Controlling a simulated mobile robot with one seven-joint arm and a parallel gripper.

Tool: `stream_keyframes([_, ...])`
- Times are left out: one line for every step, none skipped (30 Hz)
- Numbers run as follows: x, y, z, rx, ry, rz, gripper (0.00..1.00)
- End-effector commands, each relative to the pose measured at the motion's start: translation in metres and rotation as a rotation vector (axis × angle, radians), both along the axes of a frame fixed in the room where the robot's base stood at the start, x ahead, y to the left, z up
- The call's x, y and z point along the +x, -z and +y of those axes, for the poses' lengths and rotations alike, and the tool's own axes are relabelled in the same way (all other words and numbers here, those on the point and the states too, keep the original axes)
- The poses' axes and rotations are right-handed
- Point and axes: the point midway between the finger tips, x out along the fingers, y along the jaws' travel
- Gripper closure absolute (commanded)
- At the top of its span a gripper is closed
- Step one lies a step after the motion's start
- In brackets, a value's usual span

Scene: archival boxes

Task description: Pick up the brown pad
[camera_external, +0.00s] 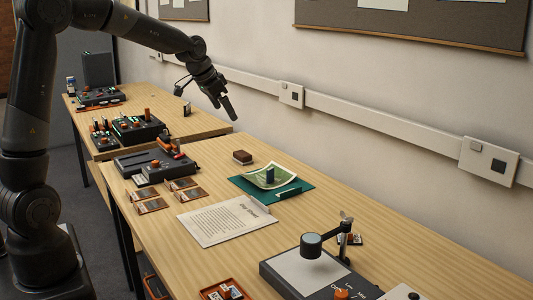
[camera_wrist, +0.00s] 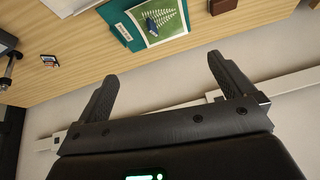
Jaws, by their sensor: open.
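The brown pad (camera_external: 242,157) is a small dark brown block lying on the wooden table, behind the green mat. It also shows at the top right edge of the wrist view (camera_wrist: 223,5), partly cut off by the frame. My gripper (camera_external: 229,110) is in the air above the table's back edge, above and slightly left of the pad. In the wrist view its two fingers (camera_wrist: 158,88) are spread wide with nothing between them. The gripper is apart from the pad.
A green mat (camera_external: 300,192) with a leaf picture and a small blue item lies in front of the pad. A white printed sheet (camera_external: 225,222), framed slides (camera_external: 150,206) and a dark device (camera_external: 145,162) lie nearby. The wall with a white rail (camera_external: 370,119) runs close behind the table.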

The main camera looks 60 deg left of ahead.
Motion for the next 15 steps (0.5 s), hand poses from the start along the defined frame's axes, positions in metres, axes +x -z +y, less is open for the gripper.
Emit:
stream_keyframes([0.015, 0.013, 0.016, -0.007, -0.005, 0.001, 0.02])
stream_keyframes([0.023, 0.02, 0.024, -0.01, -0.006, -0.002, 0.02])
stream_keyframes([0.033, 0.028, 0.035, -0.013, -0.005, -0.005, 0.02])
stream_keyframes([0.041, 0.036, 0.044, -0.017, -0.007, -0.006, 0.02])
stream_keyframes([0.048, 0.043, 0.052, -0.02, -0.007, -0.01, 0.02])
stream_keyframes([0.058, 0.053, 0.065, -0.024, -0.01, -0.015, 0.02])
stream_keyframes([0.064, 0.06, 0.074, -0.028, -0.011, -0.018, 0.02])
stream_keyframes([0.07, 0.069, 0.083, -0.033, -0.015, -0.021, 0.02])
stream_keyframes([0.078, 0.079, 0.095, -0.037, -0.018, -0.027, 0.02])
stream_keyframes([0.084, 0.088, 0.105, -0.04, -0.02, -0.032, 0.02])
stream_keyframes([0.089, 0.096, 0.114, -0.045, -0.025, -0.035, 0.02])
stream_keyframes([0.095, 0.108, 0.128, -0.049, -0.029, -0.04, 0.02])
stream_keyframes([0.1, 0.116, 0.136, -0.053, -0.033, -0.045, 0.02])
stream_keyframes([0.103, 0.124, 0.145, -0.055, -0.037, -0.05, 0.02])
stream_keyframes([0.108, 0.134, 0.156, -0.059, -0.04, -0.055, 0.02])
